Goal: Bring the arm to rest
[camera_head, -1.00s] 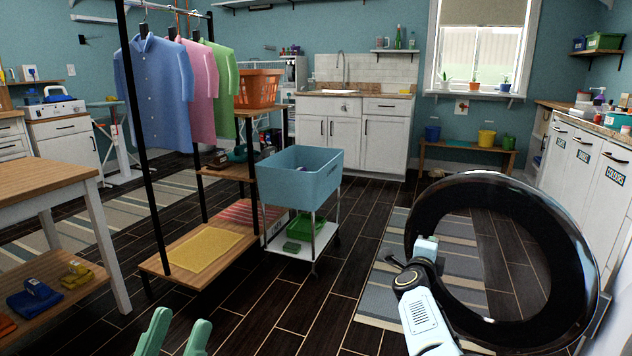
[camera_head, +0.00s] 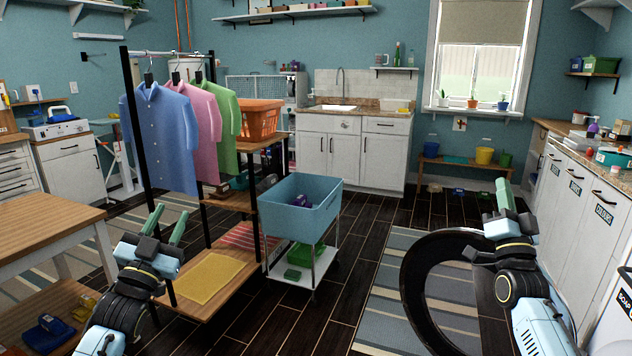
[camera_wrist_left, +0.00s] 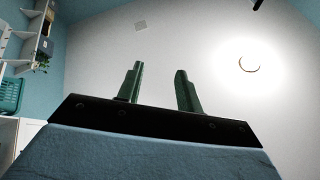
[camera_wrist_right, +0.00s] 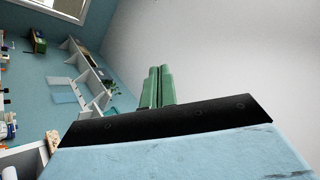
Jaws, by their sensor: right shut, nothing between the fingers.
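My left gripper (camera_head: 170,213) is raised at the lower left of the head view, its green fingers pointing up and apart. The left wrist view shows the open fingers (camera_wrist_left: 159,68) with nothing between them, against the ceiling. My right gripper (camera_head: 503,187) is raised at the right of the head view, fingers pointing up. In the right wrist view its fingers (camera_wrist_right: 160,72) are together and hold nothing. Both grippers are clear of other things in the wrist views.
A black ring-shaped door (camera_head: 412,290) stands beside and partly behind my right arm. A blue cart bin (camera_head: 318,216), a clothes rack with shirts (camera_head: 160,135) and a wooden table (camera_head: 35,232) stand at centre and left. White cabinets (camera_head: 575,205) line the right. Striped rug floor shows mid-right.

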